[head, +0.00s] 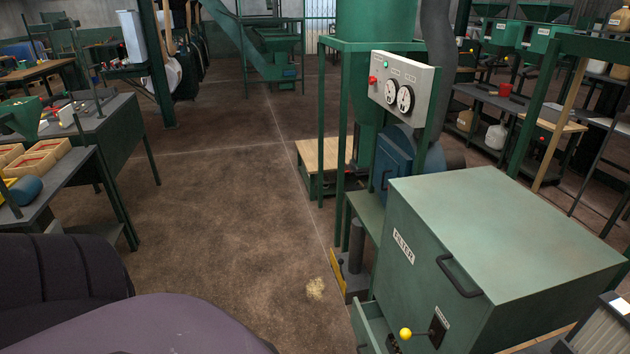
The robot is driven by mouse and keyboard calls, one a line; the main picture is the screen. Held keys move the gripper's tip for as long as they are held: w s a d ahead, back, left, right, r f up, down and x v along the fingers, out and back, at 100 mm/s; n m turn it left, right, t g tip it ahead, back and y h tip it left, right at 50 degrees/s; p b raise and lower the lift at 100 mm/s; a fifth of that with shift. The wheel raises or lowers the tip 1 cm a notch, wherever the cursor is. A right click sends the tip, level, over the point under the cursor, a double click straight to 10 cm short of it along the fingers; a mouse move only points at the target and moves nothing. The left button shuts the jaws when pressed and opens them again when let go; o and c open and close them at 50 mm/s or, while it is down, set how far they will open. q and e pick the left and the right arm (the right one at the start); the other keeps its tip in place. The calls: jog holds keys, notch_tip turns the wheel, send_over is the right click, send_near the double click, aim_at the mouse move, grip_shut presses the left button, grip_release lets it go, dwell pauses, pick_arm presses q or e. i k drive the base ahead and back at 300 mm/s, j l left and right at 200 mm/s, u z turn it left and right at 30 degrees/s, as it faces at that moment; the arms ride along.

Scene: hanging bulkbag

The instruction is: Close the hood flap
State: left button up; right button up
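I cannot clearly make out which part is the hood flap. A green box labelled FILTER (500,230) stands at the lower right, with a dark bar handle (458,277) on its front. A lever with a yellow knob (405,333) sits low on that front. Below, at the left, a green drawer or tray (370,325) sticks out. Behind the box is a blue panel with a handle (392,165), partly hidden by the green frame.
A panel with two gauges and a red button (404,84) stands above the blue panel. A workbench with wooden trays (35,165) is at the left. The brown floor (220,200) between is clear, apart from a small yellowish pile (315,288). Shelves line the right.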

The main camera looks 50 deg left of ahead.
aim_at(337, 272)
jog(key=u, duration=1.3)
jog(key=i+j+z, duration=0.15)
jog(key=z, duration=0.3)
jog(key=i+j+z, duration=0.1)
jog(key=j+z, duration=0.15)
jog(key=z, duration=0.25)
jog(key=i+j+z, duration=0.2)
jog(key=j, duration=0.2)
jog(key=j+z, duration=0.2)
jog(key=j, duration=0.2)
jog(key=i+j, duration=0.1)
jog(key=j, duration=0.6)
jog(key=i+j+z, duration=0.1)
jog(key=j, duration=0.6)
jog(key=i+j, duration=0.1)
jog(key=j, duration=0.6)
